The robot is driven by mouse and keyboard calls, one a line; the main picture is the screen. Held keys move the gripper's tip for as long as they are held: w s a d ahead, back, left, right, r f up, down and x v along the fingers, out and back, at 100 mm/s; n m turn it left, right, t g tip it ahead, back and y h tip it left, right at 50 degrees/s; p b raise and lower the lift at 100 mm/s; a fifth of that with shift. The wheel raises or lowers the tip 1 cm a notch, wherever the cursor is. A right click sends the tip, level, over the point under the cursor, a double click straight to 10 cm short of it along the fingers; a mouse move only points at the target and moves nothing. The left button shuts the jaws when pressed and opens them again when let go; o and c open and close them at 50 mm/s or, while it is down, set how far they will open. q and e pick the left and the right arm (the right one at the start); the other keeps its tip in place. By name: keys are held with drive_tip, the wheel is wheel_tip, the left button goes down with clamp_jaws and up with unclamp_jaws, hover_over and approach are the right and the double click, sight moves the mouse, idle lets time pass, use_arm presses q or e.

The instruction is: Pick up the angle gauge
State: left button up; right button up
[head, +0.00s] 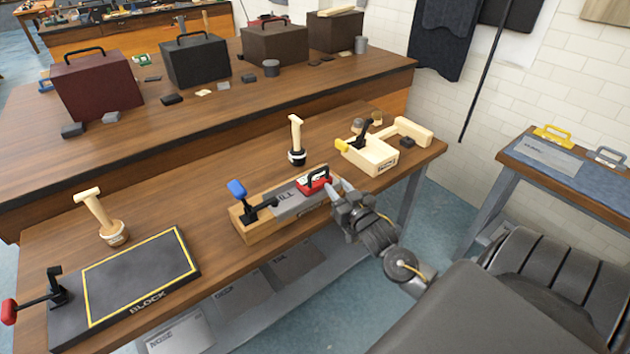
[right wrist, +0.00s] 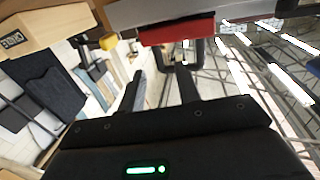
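A red block with a black loop handle (head: 313,182), likely the angle gauge, sits on a grey plate (head: 290,199) in a wooden holder (head: 243,222) near the bench's front edge. My right gripper (head: 336,188) is just to the right of the red block. In the right wrist view the red block (right wrist: 177,31) is at the top, its black handle beyond the fingertips. The right gripper (right wrist: 162,78) shows two separated fingers with nothing clearly held between them. Contact with the handle cannot be told. My left gripper is not in view.
A blue-tipped clamp (head: 240,192) stands at the holder's left end. A mallet (head: 296,140) stands behind it, and a wooden box (head: 368,156) lies to the right. A black board (head: 140,275) is at the left. A side table (head: 570,180) holds yellow and grey handled tools.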

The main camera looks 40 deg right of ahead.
sight(328, 175)
drive_tip(key=shift+x, duration=1.2)
drive_tip(key=shift+w+d, duration=0.1)
drive_tip(key=shift+w, duration=0.15)
drive_tip(key=p+x, duration=0.1)
drive_tip(key=x, duration=0.2)
drive_tip(key=shift+w+d+p, duration=0.15)
drive_tip(key=shift+w+p, duration=0.15)
drive_tip(key=shift+p, duration=0.05)
drive_tip(key=shift+w+d+f, duration=0.1)
drive_tip(key=shift+w, duration=0.35)
clamp_jaws()
